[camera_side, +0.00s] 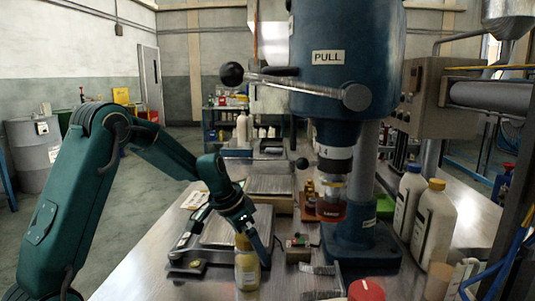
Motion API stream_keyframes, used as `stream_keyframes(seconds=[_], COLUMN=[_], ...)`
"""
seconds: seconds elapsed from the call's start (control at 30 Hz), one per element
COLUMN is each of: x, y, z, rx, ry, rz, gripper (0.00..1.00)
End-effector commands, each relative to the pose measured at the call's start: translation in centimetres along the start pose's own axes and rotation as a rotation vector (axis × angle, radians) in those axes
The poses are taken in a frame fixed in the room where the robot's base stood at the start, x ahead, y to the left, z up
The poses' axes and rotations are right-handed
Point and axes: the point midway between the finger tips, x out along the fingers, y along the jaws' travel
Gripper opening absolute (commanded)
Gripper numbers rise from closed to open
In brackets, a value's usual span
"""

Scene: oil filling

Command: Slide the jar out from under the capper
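The blue capper (345,60) stands right of centre, with a "PULL" label and a black-knobbed lever pointing left. A small jar (331,209) with a red-orange lower part is directly under the capper's dark head (333,165). I cannot tell whether the head touches the jar's top. My gripper (262,250) is low over the table, left of the jar and clearly apart from it. It points down beside or behind a yellowish bottle (246,268). The fingers are small and partly hidden, so I cannot tell whether they are open or touch that bottle.
A flat scale-like device (220,232) lies left of my gripper. A small box with buttons (298,248) is between my gripper and the capper base (360,245). Two white bottles (432,222) stand right of the capper. A red cap (366,290) is at the front edge.

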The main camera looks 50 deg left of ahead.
Motion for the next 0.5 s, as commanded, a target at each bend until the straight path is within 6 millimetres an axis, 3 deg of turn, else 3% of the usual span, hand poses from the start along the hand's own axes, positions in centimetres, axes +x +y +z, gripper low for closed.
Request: stream_keyframes(seconds=[0.5], x=[-5.0], y=[-0.1], z=[0.0], rx=[0.000], ry=[0.002], rz=[-0.001], gripper=[1.00])
